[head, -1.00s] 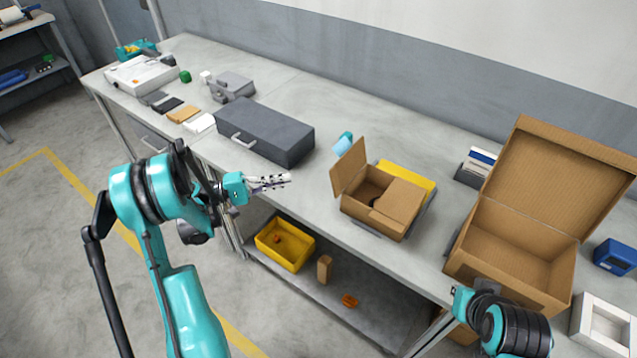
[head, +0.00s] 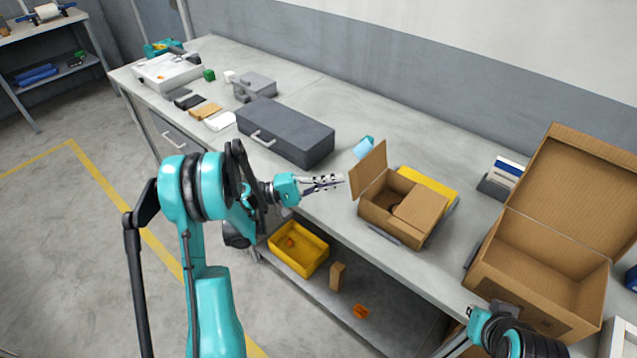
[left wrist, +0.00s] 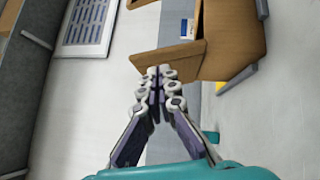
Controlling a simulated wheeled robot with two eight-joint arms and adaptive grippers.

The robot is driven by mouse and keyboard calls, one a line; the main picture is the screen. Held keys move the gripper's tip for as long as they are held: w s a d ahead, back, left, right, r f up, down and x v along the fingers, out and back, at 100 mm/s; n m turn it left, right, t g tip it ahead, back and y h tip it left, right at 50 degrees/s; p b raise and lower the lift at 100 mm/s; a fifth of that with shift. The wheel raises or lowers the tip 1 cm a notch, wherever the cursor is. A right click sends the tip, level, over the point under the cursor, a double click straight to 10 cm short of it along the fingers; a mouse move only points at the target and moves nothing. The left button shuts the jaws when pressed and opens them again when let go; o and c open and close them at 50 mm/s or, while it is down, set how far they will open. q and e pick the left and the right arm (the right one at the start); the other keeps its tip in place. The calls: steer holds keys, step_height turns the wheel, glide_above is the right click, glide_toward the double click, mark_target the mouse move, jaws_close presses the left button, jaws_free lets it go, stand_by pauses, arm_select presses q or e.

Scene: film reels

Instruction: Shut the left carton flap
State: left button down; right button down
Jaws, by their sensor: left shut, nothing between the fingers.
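The small brown carton (head: 378,222) stands on the bench with its left flap (head: 369,171) standing up and open. Its right flap (head: 421,208) lies folded down over the right part of the opening. My left gripper (head: 340,181) is shut and empty, just left of the raised flap, with a small gap seeming to remain. In the left wrist view, the closed fingertips (left wrist: 158,74) appear close to the flap (left wrist: 168,61), with the carton (left wrist: 236,38) behind; contact cannot be told. My right gripper (head: 474,313) is at the lower right, by the large carton, its fingers unclear.
A large open carton (head: 545,262) stands at the right. A yellow item (head: 428,183) lies behind the small carton. A dark grey case (head: 285,132) and a light blue item (head: 363,148) are to the left and behind. A yellow bin (head: 299,252) sits on the lower shelf.

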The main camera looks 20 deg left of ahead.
arm_select(q)
steer(key=shift+s+d+r, duration=0.15)
steer(key=shift+d, duration=0.4)
